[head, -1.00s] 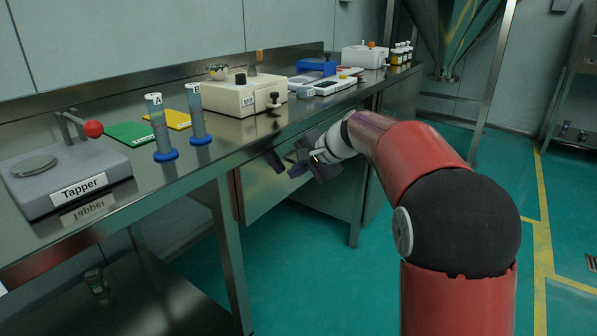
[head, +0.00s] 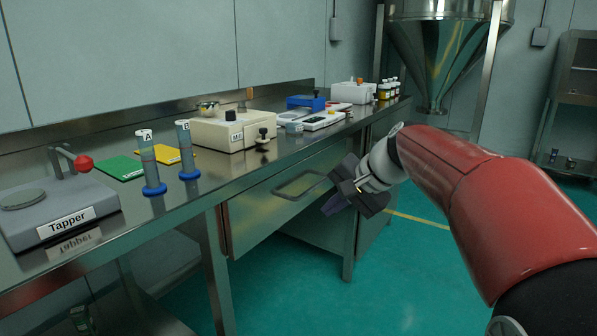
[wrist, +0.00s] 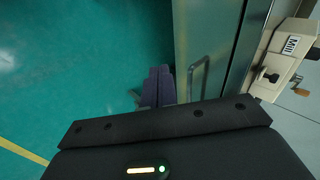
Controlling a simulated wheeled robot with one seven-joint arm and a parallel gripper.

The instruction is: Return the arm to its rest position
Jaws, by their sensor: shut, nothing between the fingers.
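My arm (head: 450,185) reaches in from the right in the head view. My gripper (head: 335,204) hangs in front of the bench, below the worktop and beside a drawer handle (head: 299,186). I cannot see it touching the handle. In the wrist view my gripper's fingers (wrist: 158,88) are together with nothing between them, above the green floor. The handle (wrist: 198,78) stands to the right of the fingers there.
The steel bench (head: 205,186) carries a tapper (head: 60,215), cylinders A (head: 150,165) and B (head: 186,150), and a mill (head: 235,130). A steel hopper (head: 435,50) stands at the back. Open floor (head: 400,270) lies below and right of the bench.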

